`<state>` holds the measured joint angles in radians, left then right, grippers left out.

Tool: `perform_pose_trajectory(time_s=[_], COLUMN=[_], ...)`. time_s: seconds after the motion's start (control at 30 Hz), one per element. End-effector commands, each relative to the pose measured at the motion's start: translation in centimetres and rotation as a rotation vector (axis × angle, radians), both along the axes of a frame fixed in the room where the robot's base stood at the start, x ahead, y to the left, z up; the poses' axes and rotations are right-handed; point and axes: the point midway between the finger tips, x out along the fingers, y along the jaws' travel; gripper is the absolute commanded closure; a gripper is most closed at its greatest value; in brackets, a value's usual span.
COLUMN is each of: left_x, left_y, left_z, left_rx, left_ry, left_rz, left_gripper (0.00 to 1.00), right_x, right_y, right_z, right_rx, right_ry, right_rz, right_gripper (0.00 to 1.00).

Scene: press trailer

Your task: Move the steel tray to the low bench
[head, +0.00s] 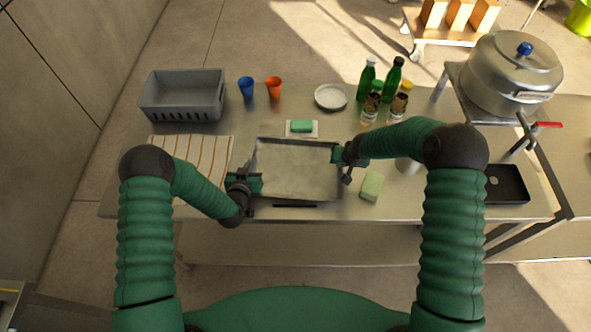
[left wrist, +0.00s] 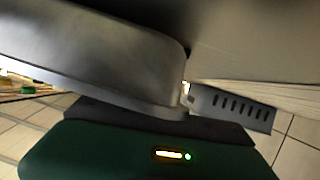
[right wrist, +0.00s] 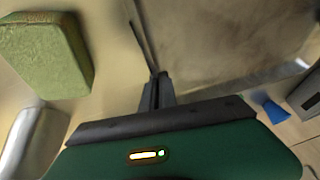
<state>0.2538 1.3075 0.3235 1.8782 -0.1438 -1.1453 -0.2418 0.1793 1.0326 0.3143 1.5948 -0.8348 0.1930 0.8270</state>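The steel tray (head: 297,168) is a shallow grey rectangular pan near the front middle of the steel table. My left gripper (head: 250,185) is at its left wall. In the left wrist view the tray's wall (left wrist: 90,60) fills the upper left and hides the fingertips, so their grip is unclear. My right gripper (head: 343,156) is at the right wall. In the right wrist view its narrow fingers (right wrist: 157,88) are together on the tray's rim, beside the tray floor (right wrist: 220,40). I cannot tell whether the tray is clear of the table. I cannot identify the low bench for certain.
Beside the tray lie a striped cloth (head: 200,152), a green sponge (head: 372,186) and a soap dish (head: 301,128). Behind are a grey crate (head: 183,95), cups (head: 274,87), a bowl (head: 331,97) and green bottles (head: 392,80). A large pot (head: 510,75) stands right.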

Motion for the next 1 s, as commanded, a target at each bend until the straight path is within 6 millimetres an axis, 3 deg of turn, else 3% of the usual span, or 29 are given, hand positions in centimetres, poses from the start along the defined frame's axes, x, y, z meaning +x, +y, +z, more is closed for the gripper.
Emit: perform_pose_trajectory(time_s=[0.63,1.0], left_x=[0.0,0.0], left_y=[0.2,0.2], left_z=[0.3,4.9], left_rx=[0.002,0.003], left_ry=[0.000,0.000], left_rz=[0.003,0.003], left_gripper=[1.00,1.00], right_x=[0.2,0.1], right_y=[-0.1,-0.2], right_z=[0.5,5.1], right_rx=[0.000,-0.001], right_ry=[-0.005,-0.005], right_rz=[-0.002,-0.002], right_gripper=[1.00,1.00])
